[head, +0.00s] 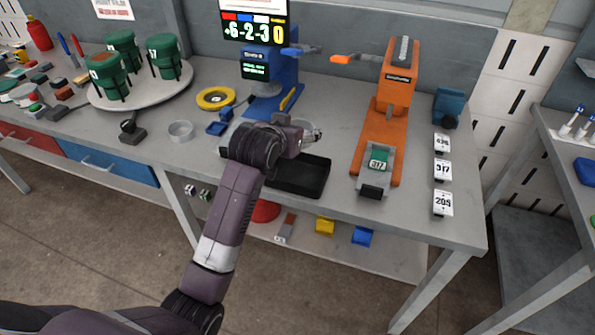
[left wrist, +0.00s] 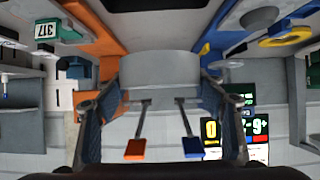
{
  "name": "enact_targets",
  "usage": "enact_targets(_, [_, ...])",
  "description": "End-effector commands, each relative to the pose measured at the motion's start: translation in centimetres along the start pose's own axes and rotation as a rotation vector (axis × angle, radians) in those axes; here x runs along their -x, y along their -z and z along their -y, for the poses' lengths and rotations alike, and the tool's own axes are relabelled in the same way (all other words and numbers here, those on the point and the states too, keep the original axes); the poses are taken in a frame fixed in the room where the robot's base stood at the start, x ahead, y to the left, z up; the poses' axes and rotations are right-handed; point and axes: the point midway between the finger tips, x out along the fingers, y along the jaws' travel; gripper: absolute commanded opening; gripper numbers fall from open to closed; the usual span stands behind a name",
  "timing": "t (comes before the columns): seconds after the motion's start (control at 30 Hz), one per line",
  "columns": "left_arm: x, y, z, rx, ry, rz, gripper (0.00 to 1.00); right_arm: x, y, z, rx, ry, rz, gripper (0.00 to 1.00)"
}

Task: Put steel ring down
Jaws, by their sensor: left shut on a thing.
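My left gripper (head: 297,132) reaches in over the bench, above the back part of a black tray (head: 318,186). It is shut on a steel ring (head: 316,133), whose grey edge shows just past the fingers. In the left wrist view the ring's smooth grey wall (left wrist: 160,68) sits between the two fingers (left wrist: 160,88). The ring appears held above the bench; its lower side is partly hidden by my gripper. A second grey ring (head: 181,131) lies on the bench to the left. My right gripper is not in view.
An orange press (head: 396,85) stands to the right. A round white platform (head: 150,92) bears green containers. Bench between the two presses looks clear.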

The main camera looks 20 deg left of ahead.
Motion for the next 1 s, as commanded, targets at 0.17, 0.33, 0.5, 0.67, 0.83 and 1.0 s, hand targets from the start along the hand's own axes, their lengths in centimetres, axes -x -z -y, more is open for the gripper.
enact_targets(0.17, [-2.4,-4.5,0.0,0.0,-0.001,0.005,0.35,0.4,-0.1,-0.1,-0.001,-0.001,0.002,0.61])
enact_targets(0.33, [-4.1,-7.6,0.0,0.0,-0.002,0.001,0.35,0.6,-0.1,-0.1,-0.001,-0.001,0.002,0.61])
enact_targets(0.5, [-4.9,-8.9,0.0,0.0,-0.001,-0.002,0.35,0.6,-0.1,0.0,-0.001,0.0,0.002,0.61])
enact_targets(0.67, [-5.8,-10.8,0.0,0.0,-0.001,0.001,0.35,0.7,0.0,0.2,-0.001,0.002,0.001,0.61])
enact_targets(0.83, [-6.8,-12.6,0.0,0.0,-0.001,-0.001,0.35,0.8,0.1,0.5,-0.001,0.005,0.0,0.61])
enact_targets(1.0, [-6.9,-12.7,0.0,0.0,-0.001,-0.004,0.35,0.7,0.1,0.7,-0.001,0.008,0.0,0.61])
